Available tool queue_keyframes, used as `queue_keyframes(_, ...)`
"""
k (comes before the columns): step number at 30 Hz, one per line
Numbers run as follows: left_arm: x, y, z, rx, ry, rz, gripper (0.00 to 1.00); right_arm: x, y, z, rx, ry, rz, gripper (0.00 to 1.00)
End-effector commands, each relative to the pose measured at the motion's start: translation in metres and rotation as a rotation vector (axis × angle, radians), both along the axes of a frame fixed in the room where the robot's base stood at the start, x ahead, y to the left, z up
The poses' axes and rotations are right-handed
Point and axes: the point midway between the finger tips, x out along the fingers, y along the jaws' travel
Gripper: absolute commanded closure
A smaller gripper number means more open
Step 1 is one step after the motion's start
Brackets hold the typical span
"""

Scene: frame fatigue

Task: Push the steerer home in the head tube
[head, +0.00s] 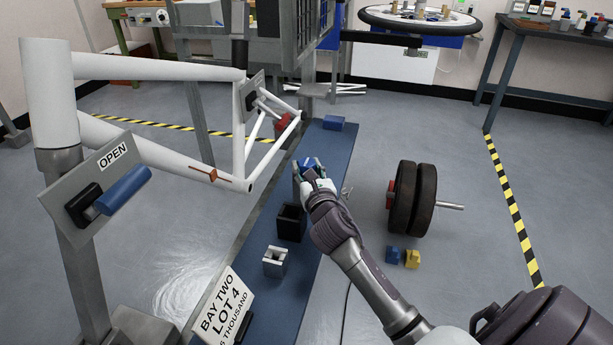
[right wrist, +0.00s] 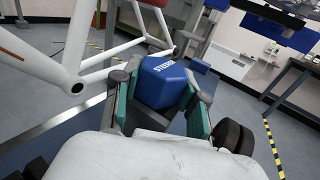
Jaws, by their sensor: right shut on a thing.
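My right gripper (head: 307,172) is above the long blue bench, shut on a blue block (head: 308,162). In the right wrist view the blue block (right wrist: 163,82) sits between the teal finger pads, with white lettering that seems to begin "STEER"; the end of the word is hidden. The white bike frame is at the left of the head view. Its thick upright tube, which looks like the head tube (head: 48,90), stands at the far left, well apart from my gripper. My left gripper is not in view.
A plate marked OPEN (head: 110,165) with a blue handle (head: 122,190) stands below the head tube. The blue bench (head: 300,260) bears a black holder (head: 291,222), a grey holder (head: 275,262) and a BAY TWO sign (head: 222,308). Black weight discs (head: 424,200) stand on the floor at right.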

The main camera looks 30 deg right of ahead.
Motion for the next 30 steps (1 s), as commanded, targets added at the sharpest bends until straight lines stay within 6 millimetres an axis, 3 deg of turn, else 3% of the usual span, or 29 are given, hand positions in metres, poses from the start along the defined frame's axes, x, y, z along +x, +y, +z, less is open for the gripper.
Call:
queue_keyframes(11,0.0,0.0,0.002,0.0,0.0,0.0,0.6,0.0,0.0,0.005,-0.001,-0.003,0.001,1.0)
queue_keyframes(19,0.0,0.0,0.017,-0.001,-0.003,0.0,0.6,0.0,0.0,0.034,-0.005,-0.006,0.002,1.0)
queue_keyframes(21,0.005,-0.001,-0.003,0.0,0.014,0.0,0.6,0.0,0.0,0.04,-0.004,-0.004,0.001,1.0)
queue_keyframes(30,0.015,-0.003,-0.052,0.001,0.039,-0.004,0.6,0.0,0.0,0.072,-0.003,-0.005,0.002,1.0)
